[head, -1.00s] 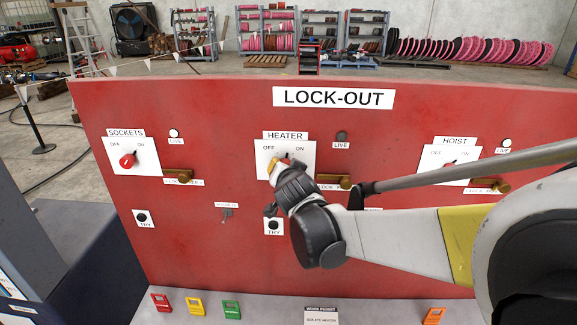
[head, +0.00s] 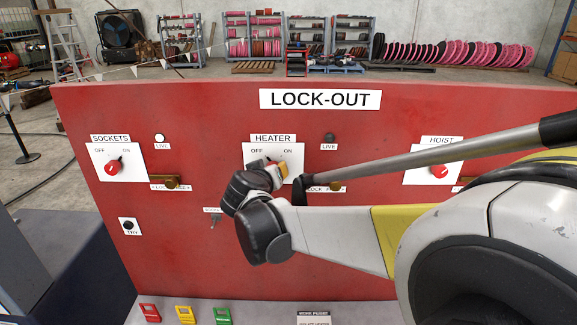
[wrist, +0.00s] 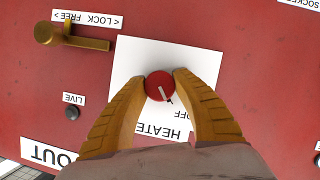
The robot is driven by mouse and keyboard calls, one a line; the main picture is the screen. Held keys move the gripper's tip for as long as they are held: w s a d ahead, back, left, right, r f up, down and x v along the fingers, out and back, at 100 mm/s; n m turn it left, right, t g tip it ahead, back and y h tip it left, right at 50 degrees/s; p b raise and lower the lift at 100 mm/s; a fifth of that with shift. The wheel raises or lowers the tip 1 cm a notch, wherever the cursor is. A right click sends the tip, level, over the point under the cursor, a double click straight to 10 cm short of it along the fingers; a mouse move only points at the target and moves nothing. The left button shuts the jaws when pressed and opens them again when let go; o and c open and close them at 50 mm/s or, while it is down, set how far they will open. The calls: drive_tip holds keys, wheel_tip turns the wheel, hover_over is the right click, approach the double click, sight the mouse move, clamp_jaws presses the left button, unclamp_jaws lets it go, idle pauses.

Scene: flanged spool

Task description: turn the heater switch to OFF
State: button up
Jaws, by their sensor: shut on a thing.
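The heater switch is a round red knob on a white plate under the HEATER label (head: 272,139). It is mostly hidden by my gripper (head: 270,166) in the head view. In the wrist view, upside down, the red knob (wrist: 158,85) sits between the two yellow fingers of my gripper (wrist: 163,78), which are shut on its sides. The knob's pale pointer mark slants to the lower right, towards the OFF word (wrist: 180,114) on the plate. The ON word is hidden in the wrist view but shows in the head view.
The heater LIVE lamp (head: 330,137) is dark; the sockets lamp (head: 159,138) is white. A brass LOCK FREE latch (wrist: 62,38) is beside the plate. The sockets knob (head: 113,167) and hoist knob (head: 439,171) flank it. Coloured tags (head: 185,314) lie on the ledge below.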

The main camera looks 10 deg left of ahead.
drive_tip(key=shift+n, duration=0.4)
idle(0.3)
drive_tip(key=o, duration=1.2)
drive_tip(key=shift+s, duration=0.1)
drive_tip(key=v, duration=0.7)
drive_tip(key=shift+s, duration=0.15)
